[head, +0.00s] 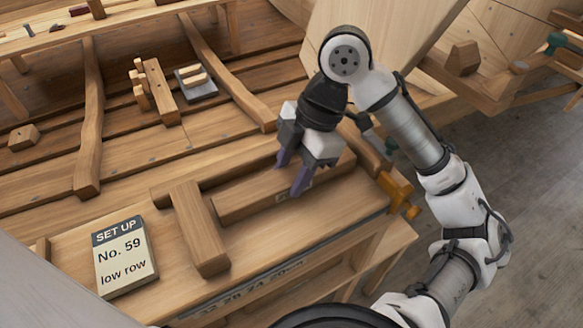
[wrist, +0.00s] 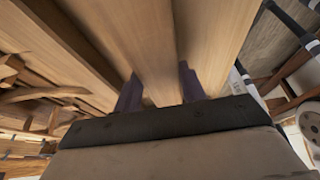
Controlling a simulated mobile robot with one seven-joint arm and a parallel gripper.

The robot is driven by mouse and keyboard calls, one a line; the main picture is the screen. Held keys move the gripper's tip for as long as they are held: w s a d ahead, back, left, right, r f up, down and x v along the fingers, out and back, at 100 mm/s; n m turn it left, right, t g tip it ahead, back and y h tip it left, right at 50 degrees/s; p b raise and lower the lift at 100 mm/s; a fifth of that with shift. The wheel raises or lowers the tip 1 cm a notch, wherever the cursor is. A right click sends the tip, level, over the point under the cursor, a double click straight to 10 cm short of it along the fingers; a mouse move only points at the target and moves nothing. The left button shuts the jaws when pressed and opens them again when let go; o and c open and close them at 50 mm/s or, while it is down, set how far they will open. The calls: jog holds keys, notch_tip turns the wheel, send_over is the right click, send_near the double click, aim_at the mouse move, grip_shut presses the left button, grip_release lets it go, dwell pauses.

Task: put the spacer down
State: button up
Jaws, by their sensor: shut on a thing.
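My gripper (head: 290,178) points down over the bench with its two purple fingers on either side of a long wooden bar, which I take to be the spacer (head: 245,204). A small label shows on the bar's near side by the front finger. In the wrist view the spacer (wrist: 155,50) runs between the fingers. The bar lies level, low over the bench top (head: 290,235); I cannot tell whether it touches it. The part of the bar between the fingers is partly hidden by them in the head view.
A wooden rail (head: 178,190) runs behind the spacer. A crosswise block (head: 200,228) stands close to its left end. A card (head: 124,257) reads "SET UP No. 59 low row". An orange clamp (head: 400,192) is at the bench's right end. Bare bench shows in front.

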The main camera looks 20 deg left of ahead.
jog(key=o, duration=1.2)
jog(key=shift+f, duration=0.1)
jog(key=shift+o, duration=0.2)
jog(key=v, duration=1.2)
jog(key=shift+b, duration=0.45)
jog(key=shift+w, duration=0.1)
